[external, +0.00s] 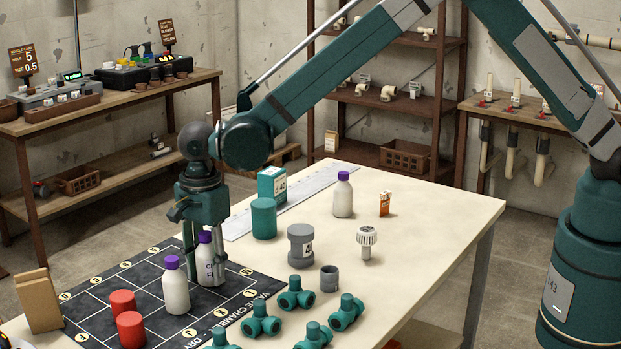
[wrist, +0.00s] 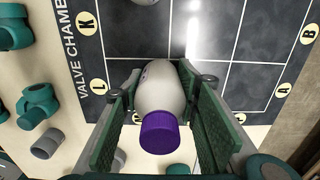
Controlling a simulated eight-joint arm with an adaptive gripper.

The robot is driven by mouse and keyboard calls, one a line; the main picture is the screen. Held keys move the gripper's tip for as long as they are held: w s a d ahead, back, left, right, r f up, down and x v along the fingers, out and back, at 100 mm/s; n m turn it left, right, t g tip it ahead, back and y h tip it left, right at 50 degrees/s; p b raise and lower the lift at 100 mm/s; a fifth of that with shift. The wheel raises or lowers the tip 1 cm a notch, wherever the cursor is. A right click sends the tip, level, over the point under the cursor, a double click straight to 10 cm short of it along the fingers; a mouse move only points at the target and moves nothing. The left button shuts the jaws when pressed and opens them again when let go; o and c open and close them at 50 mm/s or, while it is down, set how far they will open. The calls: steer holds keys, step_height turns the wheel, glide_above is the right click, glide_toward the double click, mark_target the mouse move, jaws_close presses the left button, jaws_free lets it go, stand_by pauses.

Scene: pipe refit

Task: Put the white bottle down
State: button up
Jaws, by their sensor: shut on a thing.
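My gripper (external: 205,262) points down over the dark grid mat (external: 238,308), shut on a white bottle (external: 210,272) with a purple cap and dark lettering. In the wrist view this bottle (wrist: 160,92) stands between the two green finger pads, its purple cap towards the camera. It looks upright, with its base at or just above the mat; I cannot tell if it touches. A second white bottle (external: 176,292) with a purple cap stands on the mat just in front and left of it. A third white bottle (external: 343,198) stands on the table farther back.
Two red cylinders (external: 130,328) stand on the mat's left part. Green pipe tees (external: 296,293), a grey ring (external: 329,278) and a grey fitting (external: 300,245) lie right of the mat. A green cylinder (external: 264,218) stands behind the gripper.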

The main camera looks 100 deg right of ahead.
mark_target(205, 233)
steer(key=shift+f, duration=0.15)
steer(key=o, duration=0.9)
steer(key=shift+o, duration=0.2)
step_height(205, 233, up, 12)
steer(key=shift+r+p, duration=0.2)
steer(key=shift+p, duration=0.45)
